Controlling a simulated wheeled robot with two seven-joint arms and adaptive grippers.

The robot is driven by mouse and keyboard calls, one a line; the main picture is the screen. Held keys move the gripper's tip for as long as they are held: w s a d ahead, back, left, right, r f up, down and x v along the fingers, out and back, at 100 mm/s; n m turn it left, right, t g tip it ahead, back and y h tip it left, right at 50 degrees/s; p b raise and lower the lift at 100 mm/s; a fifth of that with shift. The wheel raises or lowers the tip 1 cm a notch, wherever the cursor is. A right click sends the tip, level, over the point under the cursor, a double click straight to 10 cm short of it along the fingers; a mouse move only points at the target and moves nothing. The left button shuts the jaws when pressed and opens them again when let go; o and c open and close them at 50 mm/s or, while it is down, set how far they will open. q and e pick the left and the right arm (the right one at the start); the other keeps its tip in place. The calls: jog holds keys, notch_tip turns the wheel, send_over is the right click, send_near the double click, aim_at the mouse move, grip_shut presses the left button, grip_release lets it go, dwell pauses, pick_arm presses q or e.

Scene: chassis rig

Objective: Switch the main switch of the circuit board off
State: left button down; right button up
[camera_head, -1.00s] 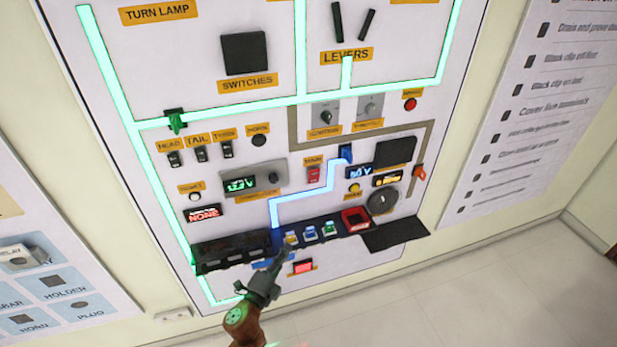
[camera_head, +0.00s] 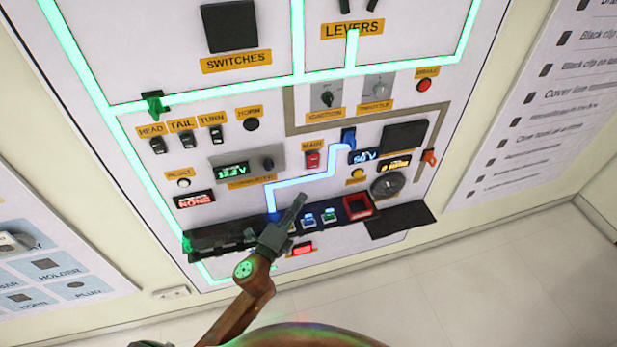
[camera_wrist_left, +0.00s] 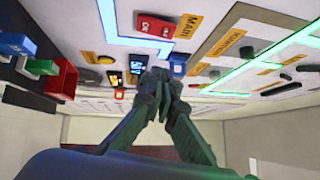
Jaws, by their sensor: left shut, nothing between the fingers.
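The main switch is a small red switch (camera_head: 313,160) under the orange MAIN label (camera_head: 312,145), near the middle of the white circuit board (camera_head: 330,105). In the left wrist view the red switch (camera_wrist_left: 155,26) lies near the top, beside the MAIN label (camera_wrist_left: 188,26). My left gripper (camera_head: 298,203) is shut and empty. It is below and slightly left of the switch, apart from it in the picture. In the left wrist view its closed fingertips (camera_wrist_left: 160,75) point toward the board. My right gripper is not in view.
A dark ledge (camera_head: 235,236) with small coloured blocks and a red frame (camera_head: 357,206) runs along the board's lower part. A blue lever (camera_head: 348,136) and a knob on the grey panel (camera_head: 267,164) flank the switch. The floor at right (camera_head: 500,270) is clear.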

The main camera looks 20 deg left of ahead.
pick_arm(q)
jog(key=p, duration=0.1)
send_near(318, 159)
jog(key=d, duration=0.3)
jog(key=w, duration=0.1)
jog(key=w+a, duration=0.1)
jog(key=w, duration=0.1)
jog(key=w+r, duration=0.1)
jog(key=w, duration=0.1)
jog(key=shift+w+a+p, duration=0.25)
jog(key=shift+a+p, duration=0.1)
jog(key=shift+a, duration=0.05)
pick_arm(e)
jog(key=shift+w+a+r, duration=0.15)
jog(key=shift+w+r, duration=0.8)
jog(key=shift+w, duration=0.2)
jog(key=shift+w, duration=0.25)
